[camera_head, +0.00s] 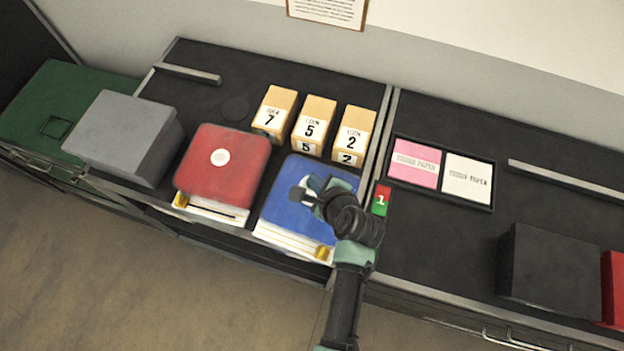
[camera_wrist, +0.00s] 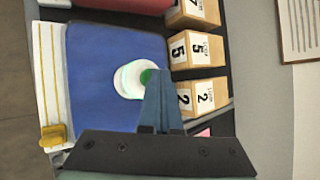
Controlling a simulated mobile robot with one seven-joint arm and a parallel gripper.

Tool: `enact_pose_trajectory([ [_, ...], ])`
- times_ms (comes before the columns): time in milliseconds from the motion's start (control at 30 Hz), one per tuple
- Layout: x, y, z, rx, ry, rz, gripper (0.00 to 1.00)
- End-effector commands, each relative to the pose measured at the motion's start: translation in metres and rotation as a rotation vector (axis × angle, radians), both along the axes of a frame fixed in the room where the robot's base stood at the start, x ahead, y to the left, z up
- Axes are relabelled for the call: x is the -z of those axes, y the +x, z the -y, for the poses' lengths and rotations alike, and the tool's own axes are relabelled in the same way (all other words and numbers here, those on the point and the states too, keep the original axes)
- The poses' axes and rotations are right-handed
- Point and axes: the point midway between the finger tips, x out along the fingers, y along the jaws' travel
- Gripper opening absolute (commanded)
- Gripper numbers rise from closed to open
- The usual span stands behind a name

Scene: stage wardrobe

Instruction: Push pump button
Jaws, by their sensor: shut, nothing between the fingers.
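A blue box-like pump (camera_head: 285,215) with a white, striped lower side stands on the dark counter. In the wrist view its blue top (camera_wrist: 90,60) carries a round white disc with a green centre, the button (camera_wrist: 128,79). In the wrist view my shut, empty fingers (camera_wrist: 160,74) overlap the green centre's right edge. I cannot tell whether they touch it. A similar red unit (camera_head: 228,165) with a white disc stands to the left.
Numbered tan boxes (camera_head: 313,124) stand behind the blue pump. A grey box (camera_head: 122,135) is at left. A tray (camera_head: 440,194) with pink and white paper packs and a black box (camera_head: 550,270) are at right.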

Motion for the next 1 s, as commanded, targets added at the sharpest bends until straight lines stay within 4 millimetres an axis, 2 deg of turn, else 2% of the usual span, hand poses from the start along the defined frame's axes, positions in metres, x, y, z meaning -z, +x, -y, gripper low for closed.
enact_pose_trajectory([
  [500,0.003,0.0,0.0,-0.001,0.0,-0.002,0.0],
  [1000,-0.009,0.0,0.0,-0.001,0.0,-0.002,0.0],
])
